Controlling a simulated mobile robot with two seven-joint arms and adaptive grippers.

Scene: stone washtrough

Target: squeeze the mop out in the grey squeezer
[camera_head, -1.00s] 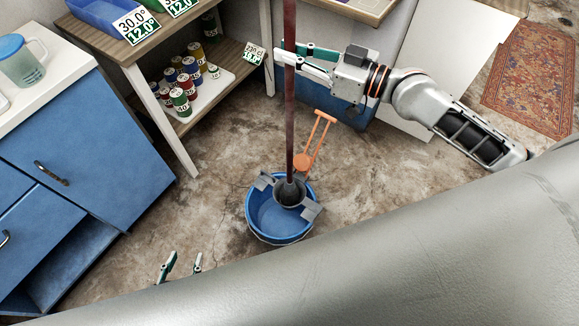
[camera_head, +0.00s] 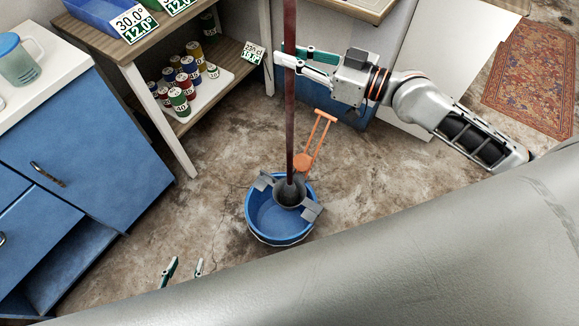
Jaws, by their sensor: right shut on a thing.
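The mop shows as a long dark red handle (camera_head: 290,120) standing nearly upright. Its lower end goes into the grey squeezer (camera_head: 312,210), and the mop head is hidden or too dark to make out there. The squeezer sits on the rim of a round blue bucket (camera_head: 272,225) on the floor. My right gripper (camera_head: 289,56) is shut on the upper part of the handle, well above the bucket. My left gripper (camera_head: 184,268) is low at the picture's bottom, left of the bucket, with its two fingertips apart and nothing between them. The rest of it is hidden.
An orange long-handled tool (camera_head: 315,145) is just behind the bucket. A wooden shelf unit (camera_head: 165,110) with small coloured cans and blue cabinets (camera_head: 85,150) stand at left. A patterned rug (camera_head: 535,75) lies at far right.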

